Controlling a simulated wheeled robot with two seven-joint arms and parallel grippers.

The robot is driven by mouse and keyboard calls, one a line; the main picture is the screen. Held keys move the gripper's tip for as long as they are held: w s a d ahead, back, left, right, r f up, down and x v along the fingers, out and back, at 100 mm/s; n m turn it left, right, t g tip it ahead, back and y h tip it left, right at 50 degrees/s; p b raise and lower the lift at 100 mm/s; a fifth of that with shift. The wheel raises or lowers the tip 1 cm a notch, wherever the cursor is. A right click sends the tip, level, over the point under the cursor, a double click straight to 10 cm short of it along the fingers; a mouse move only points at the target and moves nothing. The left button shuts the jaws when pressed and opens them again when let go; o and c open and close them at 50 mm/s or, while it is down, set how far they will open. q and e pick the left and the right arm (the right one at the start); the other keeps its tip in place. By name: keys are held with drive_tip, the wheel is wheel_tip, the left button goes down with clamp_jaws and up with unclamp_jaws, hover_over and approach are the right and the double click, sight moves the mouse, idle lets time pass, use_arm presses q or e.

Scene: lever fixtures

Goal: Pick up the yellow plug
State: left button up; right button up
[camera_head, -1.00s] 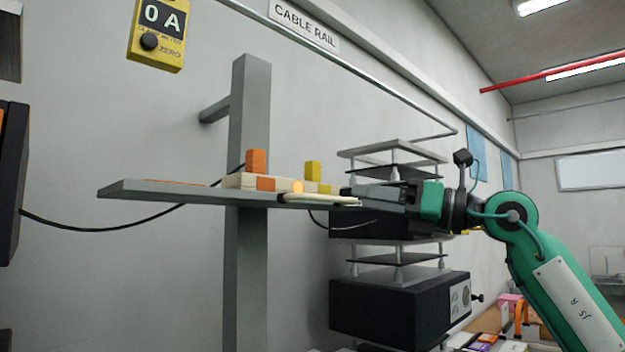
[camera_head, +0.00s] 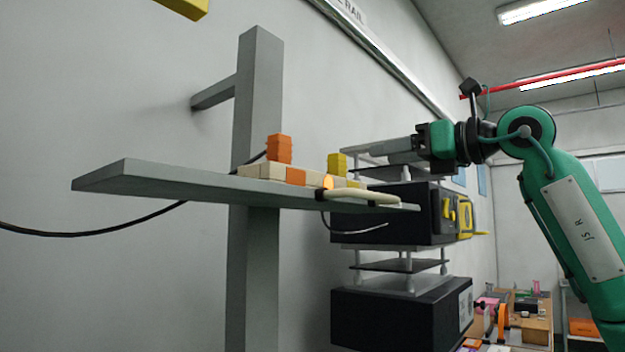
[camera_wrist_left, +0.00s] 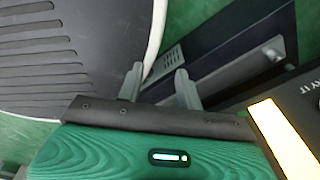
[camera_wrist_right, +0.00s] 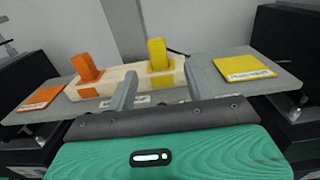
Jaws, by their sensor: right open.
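The yellow plug (camera_head: 337,164) stands upright at the right end of a pale wooden block (camera_head: 262,171) on a grey shelf. In the right wrist view the yellow plug (camera_wrist_right: 158,56) shows beyond and between my fingertips, apart from them. My right gripper (camera_head: 352,150) is open and empty, to the right of the plug at about the height of its top. Its two fingers also show spread in the right wrist view (camera_wrist_right: 160,70). My left gripper (camera_wrist_left: 158,71) shows only in its own wrist view, with its fingers apart and nothing between them.
An orange plug (camera_head: 279,149) stands at the block's left end. An orange pad (camera_wrist_right: 42,98) and a yellow pad (camera_wrist_right: 243,67) lie on the shelf (camera_head: 150,178). A pale looped cable (camera_head: 360,195) lies at the shelf's front edge. Black stacked units (camera_head: 400,315) stand behind.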

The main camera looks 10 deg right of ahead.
sight(343, 162)
drive_tip(key=p+x, duration=0.2)
drive_tip(key=x, duration=0.5)
drive_tip(key=shift+w+a+r+p, duration=0.15)
drive_tip(key=shift+p, duration=0.25)
drive_tip(key=shift+w+a, duration=0.25)
drive_tip(key=shift+w, duration=0.05)
drive_tip(key=shift+w+a+p, duration=0.1)
drive_tip(key=shift+p, duration=0.2)
drive_tip(key=shift+w+a+p, duration=0.2)
drive_tip(key=shift+a+p, duration=0.05)
drive_tip(key=shift+p, duration=0.05)
drive_tip(key=p+x, duration=0.2)
drive_tip(key=x, duration=0.1)
drive_tip(key=shift+w+a, duration=0.2)
drive_tip(key=shift+a, duration=0.15)
drive_tip(key=shift+w+a+f, duration=0.2)
drive_tip(key=shift+f, duration=0.05)
use_arm(q)
wheel_tip(343, 162, up, 6)
drive_tip(key=s, duration=0.1)
drive_tip(key=shift+d, duration=0.45)
use_arm(e)
drive_tip(key=shift+s+d, duration=0.1)
drive_tip(key=shift+c, duration=1.3)
use_arm(q)
drive_tip(key=shift+s, duration=0.1)
use_arm(e)
drive_tip(key=c, duration=0.8)
